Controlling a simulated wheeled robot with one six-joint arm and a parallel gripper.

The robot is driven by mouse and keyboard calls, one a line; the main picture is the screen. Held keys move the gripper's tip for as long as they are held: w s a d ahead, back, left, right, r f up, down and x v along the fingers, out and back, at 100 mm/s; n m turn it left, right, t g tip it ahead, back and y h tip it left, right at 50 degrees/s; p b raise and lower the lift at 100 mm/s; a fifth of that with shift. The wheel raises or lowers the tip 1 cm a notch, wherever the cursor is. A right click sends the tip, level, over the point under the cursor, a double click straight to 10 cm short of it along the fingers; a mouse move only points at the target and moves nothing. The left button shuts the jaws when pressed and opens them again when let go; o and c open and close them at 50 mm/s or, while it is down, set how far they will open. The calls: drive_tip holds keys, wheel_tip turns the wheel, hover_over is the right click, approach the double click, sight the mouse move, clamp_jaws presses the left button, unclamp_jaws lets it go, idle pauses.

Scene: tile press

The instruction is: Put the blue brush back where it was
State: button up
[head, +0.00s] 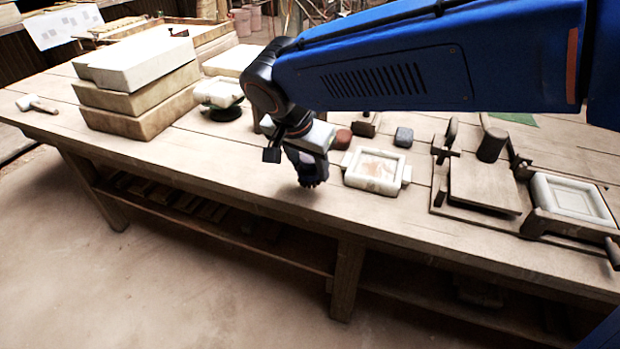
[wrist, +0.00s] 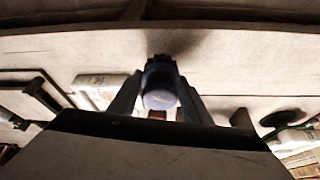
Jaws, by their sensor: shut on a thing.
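My gripper (head: 312,152) is over the front part of the wooden table (head: 230,165), left of the white mould. It is shut on the blue brush (head: 308,168), whose dark bristles point down toward the table top near its front edge. In the wrist view the brush (wrist: 160,88) shows its rounded blue-grey end between the two fingers of my gripper (wrist: 160,100), with dark bristles beyond. I cannot tell whether the bristles touch the wood. My gripper hides part of the brush in the head view.
A white mould (head: 375,172) stands just right of my gripper. A small dark block (head: 403,137) is behind it, and a press (head: 485,188) with a white frame is farther right. Stacked slabs (head: 135,95) and a mallet (head: 38,103) are at left. Bare wood lies left of my gripper.

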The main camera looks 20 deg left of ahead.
sight(310, 179)
drive_tip(key=shift+f, duration=1.8)
drive_tip(key=shift+f, duration=0.1)
drive_tip(key=o, duration=1)
drive_tip(key=shift+o, duration=0.2)
drive_tip(key=v, duration=1.2)
drive_tip(key=shift+w, duration=0.1)
